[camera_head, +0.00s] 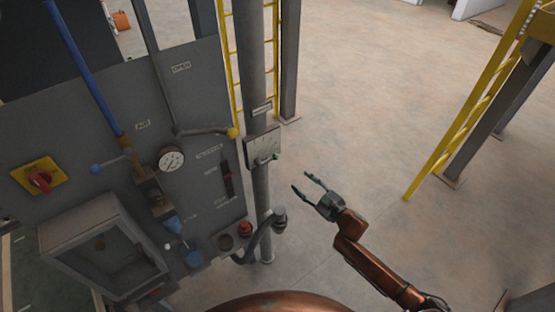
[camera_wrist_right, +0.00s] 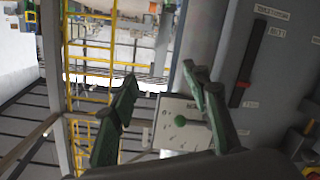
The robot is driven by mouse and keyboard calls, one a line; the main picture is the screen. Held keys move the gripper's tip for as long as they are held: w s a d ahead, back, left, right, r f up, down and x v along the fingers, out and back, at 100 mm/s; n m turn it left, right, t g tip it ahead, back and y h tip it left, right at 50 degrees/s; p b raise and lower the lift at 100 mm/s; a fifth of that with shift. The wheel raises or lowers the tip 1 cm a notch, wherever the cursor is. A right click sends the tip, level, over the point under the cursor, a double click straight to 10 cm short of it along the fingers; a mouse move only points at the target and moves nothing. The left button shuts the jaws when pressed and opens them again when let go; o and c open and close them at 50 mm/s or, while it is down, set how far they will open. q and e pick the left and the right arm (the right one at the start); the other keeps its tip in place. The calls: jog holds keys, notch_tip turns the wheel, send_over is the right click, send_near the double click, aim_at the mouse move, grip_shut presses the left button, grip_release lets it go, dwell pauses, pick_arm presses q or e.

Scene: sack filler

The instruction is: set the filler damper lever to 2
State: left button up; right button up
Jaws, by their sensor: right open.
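A pale scale plate (camera_head: 261,148) is fixed to the grey post beside the panel. A small lever with a green knob (camera_head: 275,157) sits at its lower right edge. In the right wrist view the plate (camera_wrist_right: 166,133) and green knob (camera_wrist_right: 180,120) show between and beyond the fingers. The scale marks are too small to read. My right gripper (camera_head: 301,181) is open and empty, to the right of the plate and apart from it, fingers pointing toward the post. My left gripper is not in view.
The grey panel (camera_head: 90,120) carries a gauge (camera_head: 171,158), a yellow-knobbed lever (camera_head: 233,132), a red switch (camera_head: 40,179) and a dark vertical slot (camera_head: 227,180). A black hose (camera_head: 262,235) curves below the plate. Yellow ladder rails (camera_head: 470,100) stand right. Floor between is clear.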

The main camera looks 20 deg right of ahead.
jog(key=a+r+n+y, duration=0.25)
jog(key=a+r, duration=0.25)
jog(key=r, duration=0.5)
jog(key=p+x, duration=0.1)
jog(key=x, duration=0.6)
jog(key=shift+a, duration=0.2)
jog(key=shift+s+m, duration=0.15)
jog(key=shift+m, duration=0.1)
jog(key=c, duration=1.1)
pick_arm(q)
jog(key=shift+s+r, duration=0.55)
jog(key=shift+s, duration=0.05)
pick_arm(e)
jog(key=shift+r, duration=0.1)
grip_shut()
jog(key=shift+a, duration=0.1)
